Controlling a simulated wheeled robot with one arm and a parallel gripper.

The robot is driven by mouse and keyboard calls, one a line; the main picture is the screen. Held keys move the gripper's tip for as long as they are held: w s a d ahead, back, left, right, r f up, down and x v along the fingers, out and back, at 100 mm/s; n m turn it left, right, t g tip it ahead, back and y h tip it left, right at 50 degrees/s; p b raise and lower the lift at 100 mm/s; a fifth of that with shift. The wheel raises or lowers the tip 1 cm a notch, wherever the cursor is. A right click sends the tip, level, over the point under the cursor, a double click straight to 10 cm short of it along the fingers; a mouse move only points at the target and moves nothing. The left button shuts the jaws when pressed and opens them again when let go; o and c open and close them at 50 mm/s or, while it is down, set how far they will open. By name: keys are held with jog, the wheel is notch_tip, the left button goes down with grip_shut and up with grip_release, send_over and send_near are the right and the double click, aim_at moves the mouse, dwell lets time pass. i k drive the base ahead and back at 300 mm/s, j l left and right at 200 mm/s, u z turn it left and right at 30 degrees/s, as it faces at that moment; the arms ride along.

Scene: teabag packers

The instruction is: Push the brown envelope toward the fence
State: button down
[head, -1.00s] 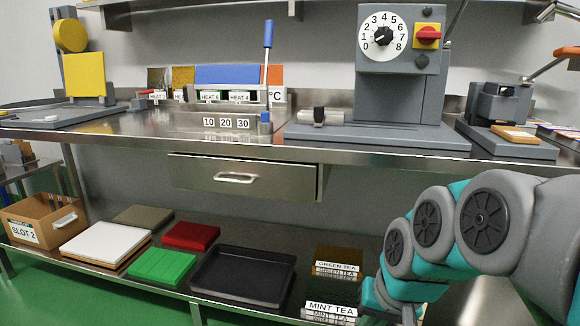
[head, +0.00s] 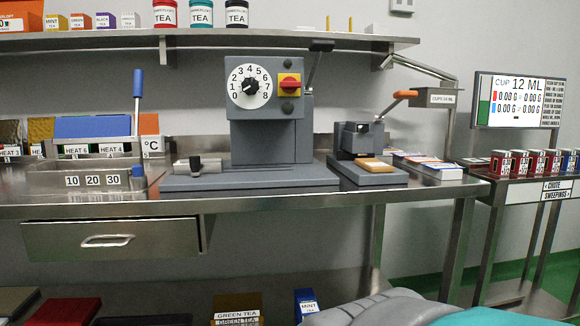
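A small tan-brown flat piece (head: 374,165) lies on the grey base (head: 368,180) of a small dark device (head: 358,140) on the steel bench. It may be the brown envelope; it is too small to tell. I cannot make out a fence for certain; the device body stands just behind the tan piece. My gripper is out of view. Only a grey and teal part of my arm shows at the bottom edge, right of centre.
A grey machine with a dial (head: 250,86) stands left of the small device. Flat packets (head: 428,166) lie to its right. A side table (head: 522,186) at the right holds several red tins. A drawer (head: 110,239) is closed below the bench.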

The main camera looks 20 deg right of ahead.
aim_at(371, 165)
jog(key=i+j+z, duration=0.1)
jog(key=j+z, duration=0.25)
jog(key=i+j+z, duration=0.1)
jog(key=j+z, duration=0.15)
jog(key=z, duration=0.15)
jog(key=j+z, duration=0.35)
jog(key=i, duration=0.05)
